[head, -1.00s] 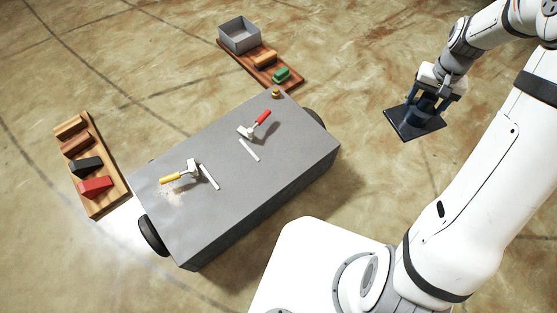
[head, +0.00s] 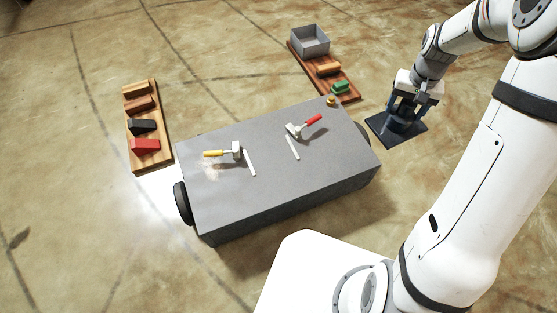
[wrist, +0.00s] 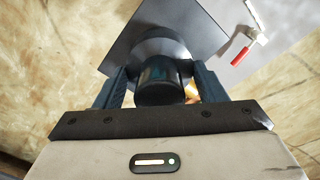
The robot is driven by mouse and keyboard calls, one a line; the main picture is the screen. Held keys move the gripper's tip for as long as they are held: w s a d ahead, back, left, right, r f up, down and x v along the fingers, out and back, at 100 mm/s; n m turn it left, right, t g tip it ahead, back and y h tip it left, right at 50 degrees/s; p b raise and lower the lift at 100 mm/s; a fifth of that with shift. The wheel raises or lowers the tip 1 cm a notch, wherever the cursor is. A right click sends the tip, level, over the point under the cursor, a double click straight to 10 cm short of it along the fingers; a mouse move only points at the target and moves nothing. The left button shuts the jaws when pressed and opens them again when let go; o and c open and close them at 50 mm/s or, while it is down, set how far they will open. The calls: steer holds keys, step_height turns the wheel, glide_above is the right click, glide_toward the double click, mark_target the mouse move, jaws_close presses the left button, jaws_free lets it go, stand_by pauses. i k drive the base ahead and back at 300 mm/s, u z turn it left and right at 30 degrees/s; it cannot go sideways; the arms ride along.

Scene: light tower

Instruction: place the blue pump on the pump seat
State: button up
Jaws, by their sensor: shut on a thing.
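The blue pump (head: 401,126) is a dark blue cylinder on a wide, dark square plate. My gripper (head: 411,104) is shut on its upper part and holds it upright, right of the grey block's far right corner. In the wrist view the pump's cylinder (wrist: 158,82) sits between the two fingers of my gripper (wrist: 158,88), and its plate spreads out beyond. Whether the plate clears the floor, I cannot tell. I cannot identify a pump seat in either view.
A long grey wheeled block (head: 310,190) carries a yellow-handled tool (head: 222,153), a red-handled tool (head: 304,127) and white strips. A wooden board (head: 155,162) with several blocks lies left. Another board (head: 348,96) bears a grey bin (head: 310,40), orange and green pieces.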

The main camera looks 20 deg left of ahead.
mark_target(270, 153)
steer(key=z, duration=0.8)
steer(key=i, duration=0.15)
steer(key=u, duration=2.25)
steer(key=k, duration=1.15)
steer(key=z, duration=0.45)
steer(key=i, duration=1.1)
